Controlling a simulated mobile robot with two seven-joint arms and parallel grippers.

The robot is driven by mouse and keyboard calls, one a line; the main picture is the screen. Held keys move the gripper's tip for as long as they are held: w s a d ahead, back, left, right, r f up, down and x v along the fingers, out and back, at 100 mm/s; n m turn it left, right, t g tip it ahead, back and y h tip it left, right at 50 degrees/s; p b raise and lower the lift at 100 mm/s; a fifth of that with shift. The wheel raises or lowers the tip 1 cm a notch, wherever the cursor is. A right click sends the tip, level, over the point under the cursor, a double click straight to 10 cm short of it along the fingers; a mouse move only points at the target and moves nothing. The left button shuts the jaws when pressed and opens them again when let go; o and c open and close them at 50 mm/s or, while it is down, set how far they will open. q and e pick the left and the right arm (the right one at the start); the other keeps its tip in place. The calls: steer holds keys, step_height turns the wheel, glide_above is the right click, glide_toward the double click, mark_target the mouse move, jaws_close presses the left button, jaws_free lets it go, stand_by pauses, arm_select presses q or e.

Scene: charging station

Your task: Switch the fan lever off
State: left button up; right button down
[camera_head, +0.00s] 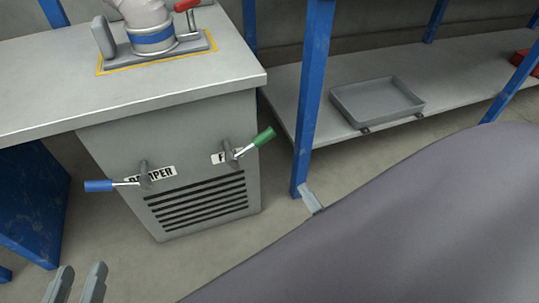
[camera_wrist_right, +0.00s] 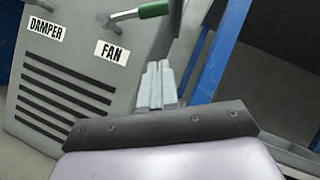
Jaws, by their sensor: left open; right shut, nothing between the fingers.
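The fan lever has a green handle (camera_head: 264,138) on the front of a grey cabinet (camera_head: 197,135) and points up to the right. In the right wrist view the green handle (camera_wrist_right: 154,9) is at the top, with the FAN label (camera_wrist_right: 112,52) below. My right gripper (camera_head: 312,199) is mostly hidden behind my arm in the head view. Its fingers (camera_wrist_right: 160,84) are shut and empty, below the green handle in the wrist picture, with a visible gap. My left gripper (camera_head: 79,284) is open and empty at the lower left, away from the cabinet.
A blue-handled damper lever (camera_head: 99,186) sticks out left on the same cabinet, above vent slots. A blue post (camera_head: 312,85) stands right of the cabinet, close to my right gripper. A grey tray (camera_head: 377,102) sits on the shelf behind. Bare floor lies before the cabinet.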

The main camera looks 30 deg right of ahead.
mark_target(253, 145)
stand_by(0.4)
steer(key=s+a+r+x, duration=0.1)
steer(key=r+x, duration=0.1)
steer(key=x, duration=1)
steer(key=shift+w+a+r, duration=0.15)
steer(key=shift+w+a, duration=0.1)
steer(key=shift+a, duration=0.05)
